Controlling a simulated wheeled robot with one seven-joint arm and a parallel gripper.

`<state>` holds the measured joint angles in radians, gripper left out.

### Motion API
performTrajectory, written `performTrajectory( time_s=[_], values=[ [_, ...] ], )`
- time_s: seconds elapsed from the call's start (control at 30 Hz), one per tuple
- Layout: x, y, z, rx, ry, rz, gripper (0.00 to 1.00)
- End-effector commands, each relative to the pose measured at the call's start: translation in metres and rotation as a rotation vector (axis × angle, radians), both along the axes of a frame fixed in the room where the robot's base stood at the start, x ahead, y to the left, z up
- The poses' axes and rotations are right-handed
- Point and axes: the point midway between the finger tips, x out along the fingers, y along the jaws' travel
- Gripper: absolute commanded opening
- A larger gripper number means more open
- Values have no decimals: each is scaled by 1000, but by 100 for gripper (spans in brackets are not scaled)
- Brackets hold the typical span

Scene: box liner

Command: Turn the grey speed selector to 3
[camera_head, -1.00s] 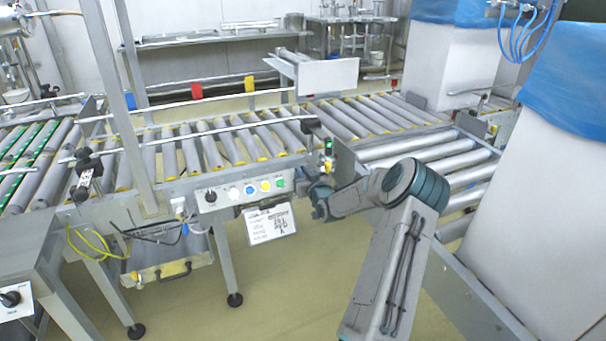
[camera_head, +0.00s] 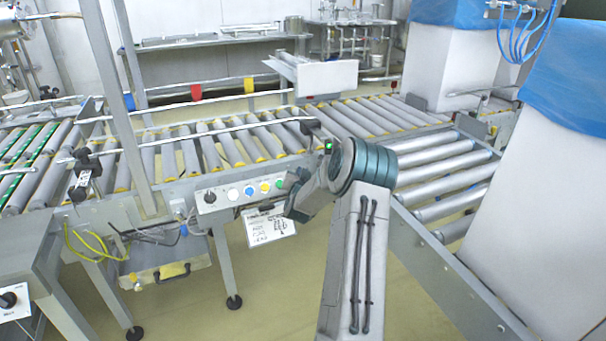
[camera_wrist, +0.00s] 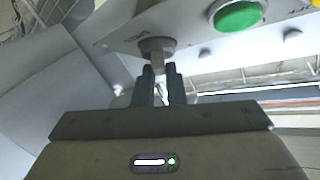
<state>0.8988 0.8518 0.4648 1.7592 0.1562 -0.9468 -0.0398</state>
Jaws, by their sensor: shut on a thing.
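The grey speed selector (camera_wrist: 158,48) is a small round knob with a narrow grip on the panel, in the upper middle of the wrist view. My gripper (camera_wrist: 161,72) is shut on its grip, with one dark finger on each side. The number the selector points at cannot be read. In the head view my arm hides the selector and my fingertips, at the right end of the control panel (camera_head: 222,198).
A green button (camera_wrist: 238,16) sits beside the selector. The panel also has a black knob (camera_head: 210,197) and white, blue and yellow buttons. A written sheet (camera_head: 268,228) hangs below. Roller conveyors (camera_head: 440,180) lie behind and to the right of my arm.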

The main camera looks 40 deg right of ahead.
Motion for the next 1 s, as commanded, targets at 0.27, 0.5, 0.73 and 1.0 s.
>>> performTrajectory(
  time_s=[0.27, 0.5, 0.73, 1.0],
  values=[
    [-1, 4, -10, 104, -3, -98, 0],
    [-1, 4, -11, 136, -12, -134, 0],
    [-1, 4, -11, 140, -13, -138, 0],
    [-1, 5, -11, 141, -13, -137, 33]
  ],
)
